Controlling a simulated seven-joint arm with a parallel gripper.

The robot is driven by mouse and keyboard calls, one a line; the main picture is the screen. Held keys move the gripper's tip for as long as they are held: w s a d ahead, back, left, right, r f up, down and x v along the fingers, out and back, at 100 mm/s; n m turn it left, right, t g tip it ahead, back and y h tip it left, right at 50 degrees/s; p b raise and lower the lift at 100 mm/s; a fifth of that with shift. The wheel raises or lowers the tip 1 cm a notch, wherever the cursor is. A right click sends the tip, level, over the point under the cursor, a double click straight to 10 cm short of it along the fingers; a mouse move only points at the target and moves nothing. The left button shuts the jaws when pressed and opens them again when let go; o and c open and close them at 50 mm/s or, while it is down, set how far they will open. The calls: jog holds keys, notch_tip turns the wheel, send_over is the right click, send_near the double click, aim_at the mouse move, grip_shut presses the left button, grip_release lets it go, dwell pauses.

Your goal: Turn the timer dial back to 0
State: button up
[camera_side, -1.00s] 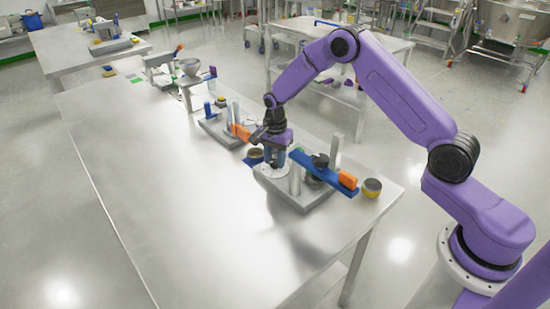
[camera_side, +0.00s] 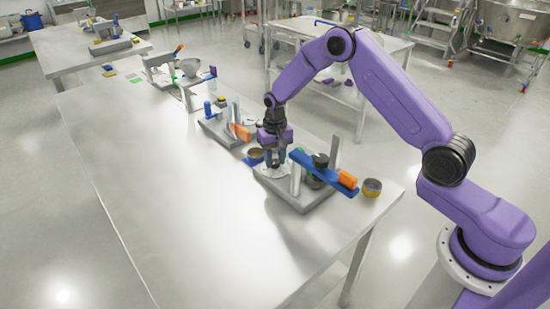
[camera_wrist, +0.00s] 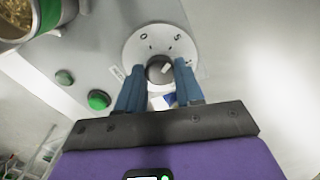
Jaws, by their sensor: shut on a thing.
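The timer dial is a dark round knob (camera_wrist: 159,69) with a light pointer mark, at the middle of a white disc (camera_wrist: 138,42) with printed figures, in the wrist view. The figures 0 and 5 show along the far part of the disc. My gripper (camera_wrist: 160,75) has its two blue fingers on either side of the knob and is shut on it. In the side view my gripper (camera_side: 274,164) points down at the left part of a grey device base (camera_side: 303,201).
Two green buttons (camera_wrist: 98,99) sit on the panel left of the dial. The table (camera_side: 180,200) is clear in front.

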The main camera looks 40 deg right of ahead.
aim_at(275, 162)
jog(key=n, duration=1.2)
jog(key=shift+n, duration=0.3)
dwell(0.4)
jog(key=o, duration=1)
jog(key=shift+o, duration=0.2)
notch_tip(275, 162, up, 18)
jog(key=shift+f, duration=0.25)
